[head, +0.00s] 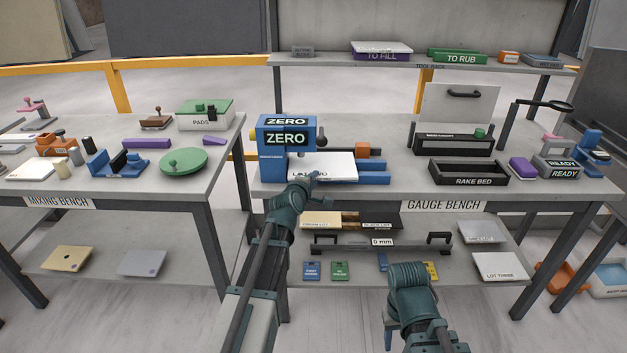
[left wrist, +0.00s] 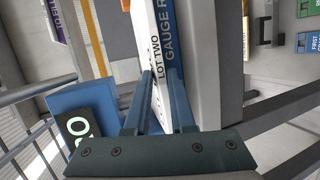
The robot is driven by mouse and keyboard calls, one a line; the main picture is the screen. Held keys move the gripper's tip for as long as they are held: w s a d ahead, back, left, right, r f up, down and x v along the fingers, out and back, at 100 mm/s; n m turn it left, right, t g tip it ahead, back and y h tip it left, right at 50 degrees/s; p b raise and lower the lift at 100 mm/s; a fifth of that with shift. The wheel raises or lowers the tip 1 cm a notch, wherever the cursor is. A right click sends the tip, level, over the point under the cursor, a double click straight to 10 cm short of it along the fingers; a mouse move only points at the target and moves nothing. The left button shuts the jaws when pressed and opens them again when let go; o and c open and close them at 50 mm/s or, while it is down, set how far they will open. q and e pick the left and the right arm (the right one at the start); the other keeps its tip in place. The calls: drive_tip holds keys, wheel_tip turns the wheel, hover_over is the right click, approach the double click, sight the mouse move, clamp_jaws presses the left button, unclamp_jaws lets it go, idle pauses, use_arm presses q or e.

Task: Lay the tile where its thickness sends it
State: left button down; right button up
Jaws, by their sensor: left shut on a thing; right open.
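A white tile labelled LOT TWO (head: 330,162) lies on the blue gauge (head: 272,170), under its head, on the gauge bench. The gauge's display reads ZERO. My left gripper (head: 312,177) is shut on the tile's near edge. In the left wrist view the fingers (left wrist: 160,100) close on the tile (left wrist: 142,50), beside the blue gauge base (left wrist: 172,55). The purple TO FILL rack (head: 381,57) bears a pale tile; the green TO RUB rack (head: 457,55) is to its right. My right gripper (head: 392,334) is low in front of the bench, open, mostly hidden by its wrist.
The black RAKE BED (head: 468,181), a lidded black box (head: 455,144) and a READY block (head: 557,168) stand right on the gauge bench. The shelf below holds a LOT THREE tile (head: 499,267) and a dark bar. The mixing bench (head: 215,165) is at left.

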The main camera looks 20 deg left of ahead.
sight(357, 178)
use_arm(q)
drive_tip(key=c, duration=1.5)
unclamp_jaws()
clamp_jaws()
drive_tip(key=shift+d, duration=0.15)
drive_tip(key=shift+w+d+r, duration=0.1)
drive_tip(key=shift+w+d, duration=0.5)
drive_tip(key=shift+d, duration=1.45)
drive_tip(key=shift+w+d+f, duration=0.1)
drive_tip(key=shift+w+d, duration=0.45)
drive_tip(key=shift+d, duration=1.45)
drive_tip(key=shift+w+d+r, duration=0.1)
drive_tip(key=shift+w+d, duration=0.5)
drive_tip(key=shift+d, duration=1.45)
drive_tip(key=o, duration=0.8)
unclamp_jaws()
